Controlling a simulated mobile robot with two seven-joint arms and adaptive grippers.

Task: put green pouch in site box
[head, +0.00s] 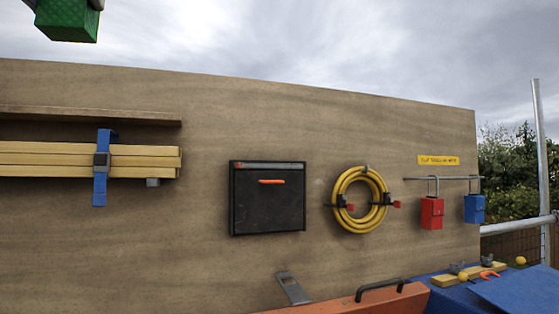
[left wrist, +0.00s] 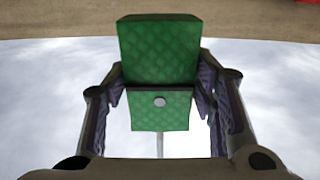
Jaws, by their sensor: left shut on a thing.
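The green pouch (head: 68,24) is at the top left corner of the head view, cut off by the frame's upper edge. It hangs in the air in front of the sky, above the wooden wall. In the left wrist view the quilted green pouch (left wrist: 160,55) sits between the two fingers of my left gripper (left wrist: 160,92), which is shut on it. An orange box-like thing (head: 345,306) with a black handle shows only in part at the bottom of the head view; it may be the site box. Its inside is hidden. My right gripper is not in view.
On the wooden wall (head: 220,110) are strapped timber battens (head: 45,160), a black case (head: 267,205), a yellow hose coil (head: 342,190), and a rail with a red pouch (head: 432,213) and a blue pouch (head: 474,209). A blue surface (head: 520,290) lies at lower right.

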